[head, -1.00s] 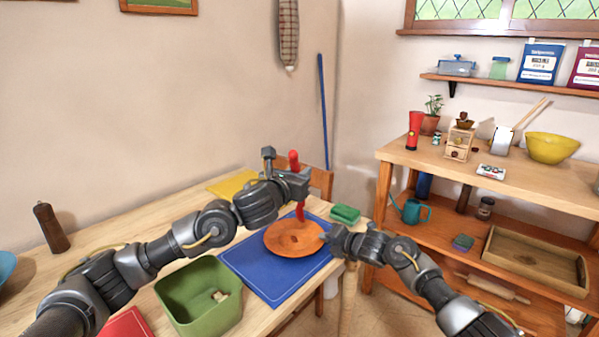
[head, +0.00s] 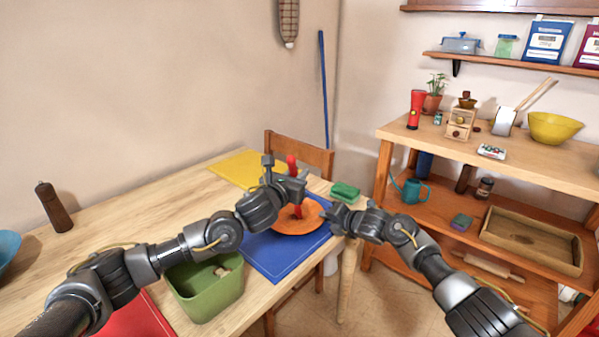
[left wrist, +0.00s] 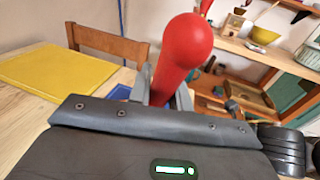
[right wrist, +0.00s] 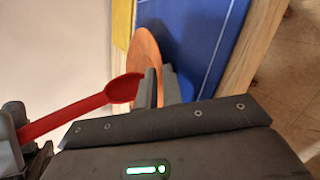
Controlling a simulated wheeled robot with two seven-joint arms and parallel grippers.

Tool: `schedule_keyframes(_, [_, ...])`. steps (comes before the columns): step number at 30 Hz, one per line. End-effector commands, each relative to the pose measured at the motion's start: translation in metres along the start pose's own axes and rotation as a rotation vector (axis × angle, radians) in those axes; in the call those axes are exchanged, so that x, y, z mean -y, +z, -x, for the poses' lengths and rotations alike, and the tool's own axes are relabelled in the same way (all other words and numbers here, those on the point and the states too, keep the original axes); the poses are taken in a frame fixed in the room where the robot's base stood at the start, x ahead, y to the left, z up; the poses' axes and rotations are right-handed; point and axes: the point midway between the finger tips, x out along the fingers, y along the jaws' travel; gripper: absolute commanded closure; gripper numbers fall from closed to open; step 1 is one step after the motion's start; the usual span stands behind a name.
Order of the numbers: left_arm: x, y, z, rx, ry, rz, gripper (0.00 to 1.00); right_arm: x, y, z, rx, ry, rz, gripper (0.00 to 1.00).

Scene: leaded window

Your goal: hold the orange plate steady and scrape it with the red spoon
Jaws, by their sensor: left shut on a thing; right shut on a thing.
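My left gripper (head: 299,187) is shut on the red spoon (head: 292,163), held roughly upright with its bowl end down over the orange plate (head: 312,221). The spoon's thick handle end (left wrist: 184,48) rises between the fingers in the left wrist view. My right gripper (head: 332,216) is shut on the plate's right rim. In the right wrist view, the fingers (right wrist: 160,88) pinch the plate (right wrist: 146,52), and the spoon bowl (right wrist: 125,88) is close beside it. I cannot tell whether the bowl touches the plate. My left arm hides part of the plate.
The plate is over a blue mat (head: 275,257) at the table's right end. A green bin (head: 205,295) is at the front, a green sponge (head: 345,191) behind the plate, a yellow mat (head: 238,168) at the back. A wooden chair (head: 312,155) stands behind the table.

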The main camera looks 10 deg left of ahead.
Motion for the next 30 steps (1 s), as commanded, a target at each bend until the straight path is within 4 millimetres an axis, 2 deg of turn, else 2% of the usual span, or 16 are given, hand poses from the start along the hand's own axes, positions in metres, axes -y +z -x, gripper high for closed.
schedule_keyframes(7, [-0.021, -0.002, -0.014, -0.005, 0.006, -0.003, 1.00, 0.001, -0.001, 0.000, -0.002, -0.002, 0.001, 1.00])
schedule_keyframes(10, [-0.026, -0.003, -0.007, -0.006, 0.004, -0.004, 1.00, 0.001, -0.001, 0.000, -0.002, -0.002, 0.001, 1.00])
schedule_keyframes(23, [0.008, -0.003, 0.016, -0.005, -0.001, -0.001, 1.00, 0.001, -0.001, 0.000, -0.002, -0.001, 0.001, 1.00])
schedule_keyframes(26, [0.002, -0.004, 0.024, -0.006, 0.003, -0.002, 1.00, 0.001, -0.001, 0.000, -0.002, -0.001, 0.001, 1.00])
schedule_keyframes(30, [-0.008, -0.004, 0.016, -0.006, 0.005, -0.003, 1.00, 0.001, -0.001, 0.000, -0.002, -0.001, 0.001, 1.00])
